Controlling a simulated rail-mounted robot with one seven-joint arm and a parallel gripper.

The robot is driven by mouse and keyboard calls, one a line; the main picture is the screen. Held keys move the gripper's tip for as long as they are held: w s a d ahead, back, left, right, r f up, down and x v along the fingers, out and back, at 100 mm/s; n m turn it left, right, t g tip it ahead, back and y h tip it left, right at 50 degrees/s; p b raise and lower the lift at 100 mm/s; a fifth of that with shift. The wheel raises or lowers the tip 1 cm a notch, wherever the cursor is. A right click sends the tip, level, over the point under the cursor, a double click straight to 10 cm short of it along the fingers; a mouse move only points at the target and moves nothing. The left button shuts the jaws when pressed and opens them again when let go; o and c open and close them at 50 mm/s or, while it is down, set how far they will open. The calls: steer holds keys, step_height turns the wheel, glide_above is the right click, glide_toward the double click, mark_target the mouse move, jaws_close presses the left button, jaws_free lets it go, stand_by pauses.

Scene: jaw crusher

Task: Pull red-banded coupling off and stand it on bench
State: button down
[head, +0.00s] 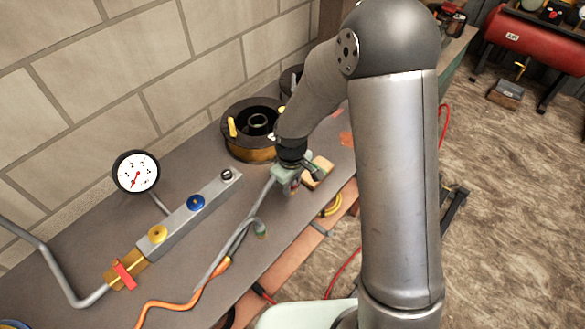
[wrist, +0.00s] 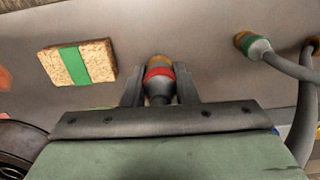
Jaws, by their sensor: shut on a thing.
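My gripper (head: 292,180) is over the bench (head: 300,225), to the right of the metal manifold bar (head: 190,217). In the wrist view its two fingers (wrist: 160,88) are shut around the red-banded coupling (wrist: 159,73), which has a brass-coloured end pointing away from the palm. I cannot tell whether that end touches the bench. A green-banded coupling (wrist: 254,45) on a grey hose (wrist: 290,66) is apart from my fingers; in the head view it lies nearer the front edge (head: 260,228). The manifold carries a blue port, a yellow port and a dark end port.
A block with a green band (wrist: 79,63) lies beside my gripper. A round black and brass pot (head: 252,130) stands behind it. A pressure gauge (head: 136,172), a red-handled valve (head: 124,274) and an orange hose (head: 182,306) are at the left.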

mark_target(292, 204)
steer(key=shift+s+f, duration=0.1)
steer(key=shift+f, duration=0.2)
steer(key=shift+f+b, duration=2.15)
steer(key=shift+f, duration=0.9)
steer(key=shift+f, duration=0.15)
steer(key=c, duration=1.1)
jaws_free()
steer(key=shift+o, duration=0.2)
step_height(292, 204, up, 18)
steer(key=shift+f+b, duration=0.25)
steer(key=shift+b, duration=0.35)
